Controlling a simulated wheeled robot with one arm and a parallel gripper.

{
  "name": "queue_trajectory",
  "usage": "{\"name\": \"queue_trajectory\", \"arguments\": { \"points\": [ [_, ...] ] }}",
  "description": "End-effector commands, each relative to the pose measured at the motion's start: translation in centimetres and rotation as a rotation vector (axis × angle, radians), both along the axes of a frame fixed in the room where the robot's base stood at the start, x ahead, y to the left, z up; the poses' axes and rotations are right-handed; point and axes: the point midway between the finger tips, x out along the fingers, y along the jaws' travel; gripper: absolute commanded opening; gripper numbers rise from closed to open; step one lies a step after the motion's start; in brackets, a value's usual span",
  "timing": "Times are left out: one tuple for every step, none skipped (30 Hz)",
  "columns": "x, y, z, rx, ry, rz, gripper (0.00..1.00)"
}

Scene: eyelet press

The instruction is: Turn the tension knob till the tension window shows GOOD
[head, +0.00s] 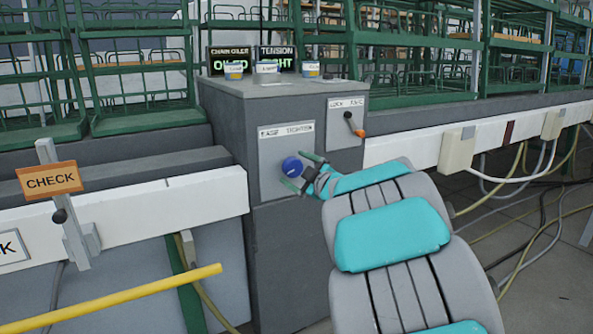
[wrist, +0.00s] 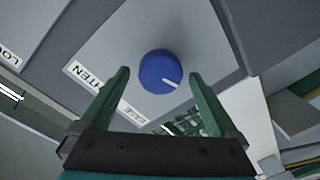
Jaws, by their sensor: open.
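The blue tension knob (head: 291,166) sits on a pale plate on the grey cabinet's front. In the wrist view the knob (wrist: 160,72) shows a white pointer line aimed right and slightly down, toward the EASE side of the label (wrist: 105,90); the other end reads TIGHTEN, partly hidden by a finger. My gripper (head: 293,168) is at the knob; in the wrist view its open fingers (wrist: 158,76) stand either side of it, with gaps on both sides.
A chain oiler window (head: 231,59) reads OILED, partly covered. Three small pots (head: 266,67) stand along the cabinet top. A yellow rail (head: 125,298) and a CHECK sign (head: 50,180) are at left.

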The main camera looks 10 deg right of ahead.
Motion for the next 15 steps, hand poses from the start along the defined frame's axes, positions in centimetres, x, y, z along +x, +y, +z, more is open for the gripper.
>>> {"name": "queue_trajectory", "arguments": {
  "points": [
    [-0.1,0.0,0.0,0.000,0.000,0.000,0.96],
    [-0.2,-0.1,0.0,0.000,0.000,0.000,0.96],
    [-0.3,-0.2,0.1,0.000,-0.001,-0.001,0.96],
    [-0.5,-0.2,0.1,-0.001,-0.001,-0.001,0.96],
    [-0.7,-0.3,0.1,-0.001,-0.001,-0.001,0.96],
    [-1.0,-0.4,0.1,-0.001,-0.001,-0.001,0.96],
    [-1.3,-0.5,0.2,-0.001,-0.001,-0.001,0.96],
    [-1.6,-0.7,0.2,-0.001,-0.001,-0.001,0.96],
    [-2.1,-0.9,0.2,0.000,0.000,-0.003,0.96],
    [-2.5,-1.1,0.2,0.000,0.000,-0.004,0.96],
    [-3.0,-1.3,0.2,0.000,0.000,-0.005,0.96],
    [-3.6,-1.5,0.3,-0.002,0.001,-0.006,0.96],
    [-4.0,-1.7,0.3,-0.001,0.000,-0.005,0.96],
    [-4.4,-1.8,0.4,-0.001,0.000,-0.003,0.96],
    [-5.0,-2.0,0.4,0.000,-0.002,-0.001,0.96]
  ]
}}
